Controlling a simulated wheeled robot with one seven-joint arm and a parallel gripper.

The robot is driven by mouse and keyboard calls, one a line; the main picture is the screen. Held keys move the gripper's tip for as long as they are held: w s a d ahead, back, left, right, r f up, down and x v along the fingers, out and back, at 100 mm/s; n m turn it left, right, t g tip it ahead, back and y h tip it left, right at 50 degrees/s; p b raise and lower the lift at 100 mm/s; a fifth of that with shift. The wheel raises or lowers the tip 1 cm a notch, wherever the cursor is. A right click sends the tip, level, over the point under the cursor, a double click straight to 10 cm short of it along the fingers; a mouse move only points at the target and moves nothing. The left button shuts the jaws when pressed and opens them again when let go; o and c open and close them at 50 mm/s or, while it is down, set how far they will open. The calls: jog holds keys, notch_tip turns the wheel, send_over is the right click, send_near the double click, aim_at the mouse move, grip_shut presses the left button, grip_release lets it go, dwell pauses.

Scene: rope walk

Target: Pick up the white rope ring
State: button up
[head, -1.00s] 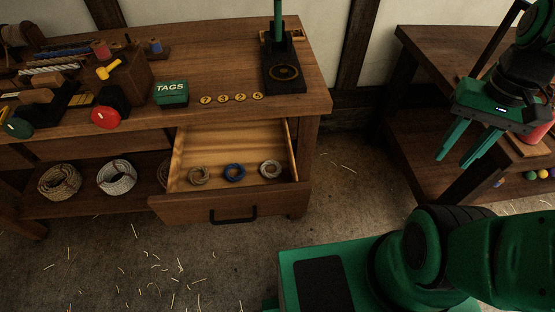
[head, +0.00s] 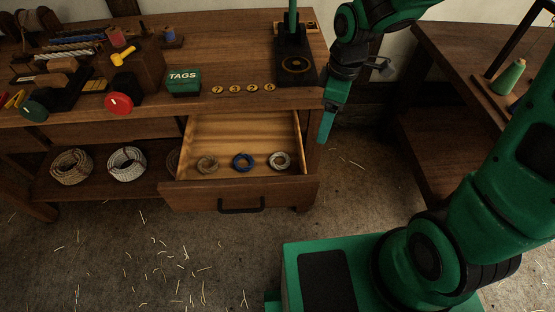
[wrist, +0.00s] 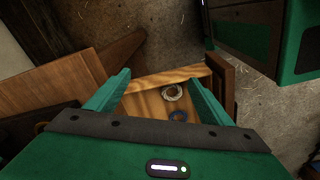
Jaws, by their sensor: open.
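The white rope ring (head: 280,161) lies in the open drawer (head: 240,196), at the right of a row of three small rings. A blue ring (head: 243,162) is in the middle and a tan ring (head: 207,164) is at the left. My gripper (head: 326,128) is above and to the right of the drawer, fingers pointing down, empty. In the wrist view its open fingers (wrist: 158,92) frame the white ring (wrist: 172,92) and the blue ring (wrist: 178,116) well beyond the tips. The tan ring is hidden there.
The workbench top (head: 225,50) overhangs the drawer's back and carries a green TAGS box (head: 183,82), several number discs and a black stand (head: 295,65). Rope coils (head: 127,163) lie on the lower shelf. Another table (head: 440,120) stands at the right.

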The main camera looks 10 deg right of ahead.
jog(key=a+f+n+y, duration=0.1)
jog(key=a+f+n, duration=0.35)
jog(key=a, duration=0.55)
send_near(279, 162)
jog(key=shift+s, duration=0.1)
jog(key=shift+w+a+f, duration=0.1)
jog(key=shift+a+f, duration=0.05)
jog(key=shift+f, duration=1.4)
jog(key=shift+w+a+f, duration=0.1)
jog(key=shift+a+f, duration=0.1)
jog(key=shift+f, duration=1.35)
jog(key=c, duration=1.1)
